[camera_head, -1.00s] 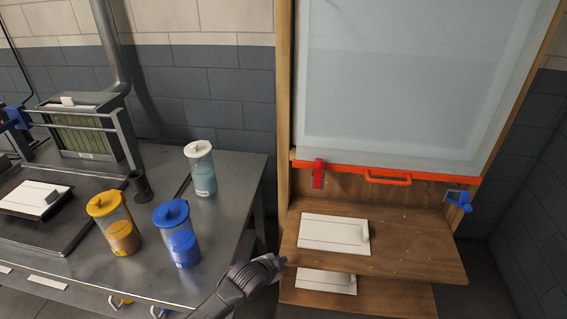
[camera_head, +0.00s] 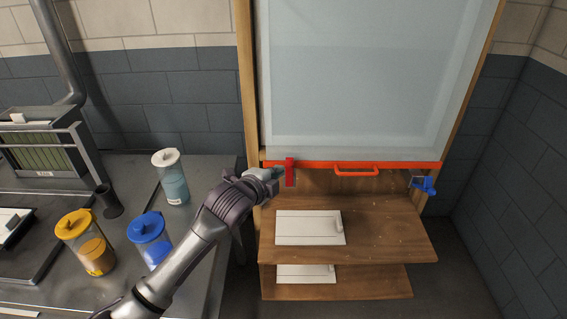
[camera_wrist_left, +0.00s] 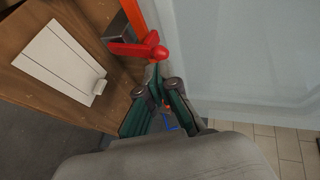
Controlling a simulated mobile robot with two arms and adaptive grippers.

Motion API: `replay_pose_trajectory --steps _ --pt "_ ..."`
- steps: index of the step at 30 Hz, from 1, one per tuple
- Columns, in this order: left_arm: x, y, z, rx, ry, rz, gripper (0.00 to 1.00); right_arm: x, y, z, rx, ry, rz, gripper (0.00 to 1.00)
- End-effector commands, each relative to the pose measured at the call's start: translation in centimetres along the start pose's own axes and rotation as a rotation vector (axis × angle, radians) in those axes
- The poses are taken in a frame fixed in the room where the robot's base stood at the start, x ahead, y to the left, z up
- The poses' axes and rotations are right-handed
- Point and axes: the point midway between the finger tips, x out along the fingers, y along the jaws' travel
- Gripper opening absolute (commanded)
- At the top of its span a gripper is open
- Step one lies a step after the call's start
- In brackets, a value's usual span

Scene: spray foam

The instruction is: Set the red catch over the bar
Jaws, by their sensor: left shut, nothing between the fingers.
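The red catch (camera_head: 290,173) is at the left end of the orange-red bar (camera_head: 390,165) along the bottom of the pale glass sash. It hangs upright in the head view, its top at the bar. My left gripper (camera_head: 279,172) is shut and empty, its tips close to the left side of the catch. In the left wrist view the catch (camera_wrist_left: 128,48) has a round red knob just beyond the fingertips (camera_wrist_left: 158,72). I cannot tell whether they touch. My right gripper is in neither view.
A blue catch (camera_head: 424,185) is at the bar's right end, and a red handle (camera_head: 356,170) is between. Wooden shelves with white boards (camera_head: 309,228) stand below. The bench at left holds blue (camera_head: 150,238), orange (camera_head: 86,243) and white-lidded (camera_head: 172,178) jars.

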Motion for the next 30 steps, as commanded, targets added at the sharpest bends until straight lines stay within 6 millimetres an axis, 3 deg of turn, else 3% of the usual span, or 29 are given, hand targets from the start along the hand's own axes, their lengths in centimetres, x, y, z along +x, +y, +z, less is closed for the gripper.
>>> replay_pose_trajectory --steps 3,9,23,30 --pt "2.0 -0.2 -0.1 -0.002 -0.001 0.002 0.0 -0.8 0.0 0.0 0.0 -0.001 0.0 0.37" --pt "4.2 -0.1 0.0 -0.002 0.0 0.0 0.0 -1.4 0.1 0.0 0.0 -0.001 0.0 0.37" --pt "5.0 0.0 0.0 -0.001 0.0 0.0 0.0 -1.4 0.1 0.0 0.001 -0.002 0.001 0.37" --pt "6.3 -1.4 0.7 0.002 -0.002 -0.002 0.0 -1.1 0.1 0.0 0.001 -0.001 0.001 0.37"
